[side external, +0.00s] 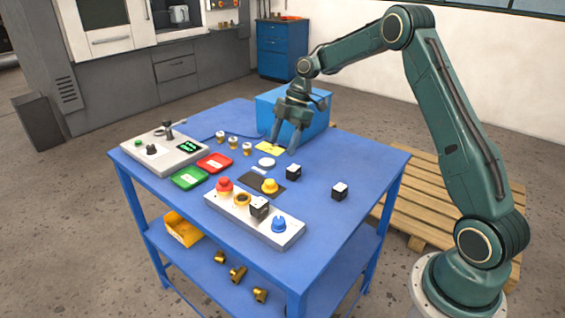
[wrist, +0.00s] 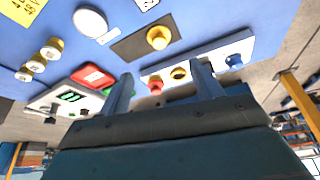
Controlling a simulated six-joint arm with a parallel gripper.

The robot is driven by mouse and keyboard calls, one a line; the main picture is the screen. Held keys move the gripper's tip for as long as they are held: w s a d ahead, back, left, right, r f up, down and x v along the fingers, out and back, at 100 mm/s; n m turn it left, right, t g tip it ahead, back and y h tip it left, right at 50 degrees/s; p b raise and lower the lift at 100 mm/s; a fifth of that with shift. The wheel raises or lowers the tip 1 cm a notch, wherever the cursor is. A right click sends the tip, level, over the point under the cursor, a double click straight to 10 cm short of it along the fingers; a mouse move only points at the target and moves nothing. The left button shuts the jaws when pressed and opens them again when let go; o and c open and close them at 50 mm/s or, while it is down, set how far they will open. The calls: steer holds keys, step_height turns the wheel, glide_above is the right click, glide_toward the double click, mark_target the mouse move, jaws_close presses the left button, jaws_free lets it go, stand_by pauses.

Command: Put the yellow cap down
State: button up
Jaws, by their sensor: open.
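The yellow cap (side external: 270,186) sits on a dark plate (side external: 258,178) on the blue table, and it also shows in the wrist view (wrist: 158,38). My gripper (side external: 283,146) is open with nothing between its fingers. In the side view it is above the far part of the table, beyond the cap and apart from it. In the wrist view my gripper (wrist: 164,69) has both fingers visible and spread. The control box (side external: 255,218) in front carries a red button (side external: 224,185), a yellow ring (side external: 242,199) and a blue knob (side external: 279,224).
Red (side external: 215,163) and green (side external: 189,178) trays, a grey console (side external: 165,150) and small valves (side external: 233,143) stand left. A white disc (side external: 266,163) and black cubes (side external: 340,191) lie nearby. A blue box (side external: 310,115) stands behind my gripper. The table's right side is largely clear.

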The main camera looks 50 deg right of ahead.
steer(key=s+a+r+m+t+h, duration=0.2)
steer(key=s+a+r+m, duration=0.65)
steer(key=s+r, duration=0.6)
steer(key=s+a+m+t+h, duration=0.1)
steer(key=s+a+m, duration=0.1)
steer(key=s, duration=0.7)
steer(key=s+a+m+t+h, duration=0.1)
steer(key=s+m, duration=0.3)
steer(key=s, duration=0.5)
steer(key=shift+s+a, duration=0.4)
